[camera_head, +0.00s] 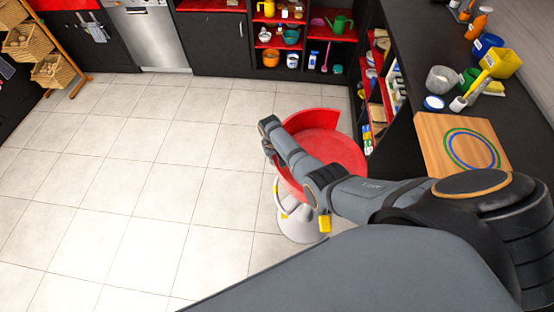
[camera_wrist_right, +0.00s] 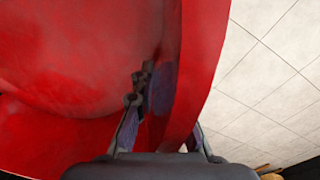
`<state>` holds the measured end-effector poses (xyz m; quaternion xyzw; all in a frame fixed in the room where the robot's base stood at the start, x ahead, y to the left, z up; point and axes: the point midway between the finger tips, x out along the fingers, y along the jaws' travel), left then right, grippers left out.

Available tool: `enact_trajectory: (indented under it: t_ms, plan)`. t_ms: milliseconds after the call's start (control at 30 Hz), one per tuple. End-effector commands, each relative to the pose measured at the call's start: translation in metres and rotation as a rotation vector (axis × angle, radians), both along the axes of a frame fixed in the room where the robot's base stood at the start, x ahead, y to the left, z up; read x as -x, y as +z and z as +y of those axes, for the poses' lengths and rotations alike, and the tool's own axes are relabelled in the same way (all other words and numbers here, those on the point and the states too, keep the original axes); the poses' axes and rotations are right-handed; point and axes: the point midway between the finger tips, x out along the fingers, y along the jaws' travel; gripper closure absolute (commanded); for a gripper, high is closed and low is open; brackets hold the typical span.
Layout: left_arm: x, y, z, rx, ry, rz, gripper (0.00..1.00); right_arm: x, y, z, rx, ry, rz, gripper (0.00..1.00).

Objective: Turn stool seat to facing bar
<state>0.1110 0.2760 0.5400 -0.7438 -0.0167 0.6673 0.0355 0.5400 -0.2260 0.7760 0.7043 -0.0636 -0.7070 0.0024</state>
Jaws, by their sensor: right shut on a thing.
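The stool has a round red seat (camera_head: 338,152) with a raised red edge or low backrest (camera_head: 312,118) along its far side. Its pale base (camera_head: 298,226) with yellow parts stands on the floor. My right arm reaches across the seat, hiding part of it. My right gripper (camera_head: 268,146) is at the seat's far left edge. In the right wrist view, the gripper (camera_wrist_right: 168,112) is shut on the red rim (camera_wrist_right: 190,60), with one finger on the inner side and the other largely hidden behind it. The dark bar counter (camera_head: 400,55) is on the right. My left gripper is not in view.
A wooden board with coloured rings (camera_head: 435,150), a yellow container (camera_head: 500,63) and a grey bowl (camera_head: 440,78) stand on the counter. Open shelves (camera_head: 304,50) stand behind the stool. Wide tiled floor (camera_head: 150,190) is clear to the left.

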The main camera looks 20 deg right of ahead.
Motion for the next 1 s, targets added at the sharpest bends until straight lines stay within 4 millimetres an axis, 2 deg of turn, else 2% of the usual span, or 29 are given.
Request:
enact_trajectory:
  t_ms: [233,267,400,767,867,1000]
  plan:
    - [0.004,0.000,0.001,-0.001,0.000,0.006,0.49,-0.002,0.001,0.002,-0.003,0.002,-0.005,1.00]
    - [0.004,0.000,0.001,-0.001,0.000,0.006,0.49,-0.002,0.001,0.002,-0.003,0.002,-0.005,0.83]
    - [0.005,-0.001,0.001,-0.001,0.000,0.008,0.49,-0.002,0.001,0.001,-0.003,0.001,-0.004,0.65]
    - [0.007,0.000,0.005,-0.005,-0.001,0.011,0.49,-0.001,0.004,0.001,-0.001,0.000,-0.002,0.65]
    - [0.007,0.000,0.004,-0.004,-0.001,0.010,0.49,-0.001,0.016,0.002,-0.001,0.000,-0.003,0.65]
    - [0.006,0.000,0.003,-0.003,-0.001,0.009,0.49,-0.002,0.046,0.005,0.000,0.002,-0.006,0.65]
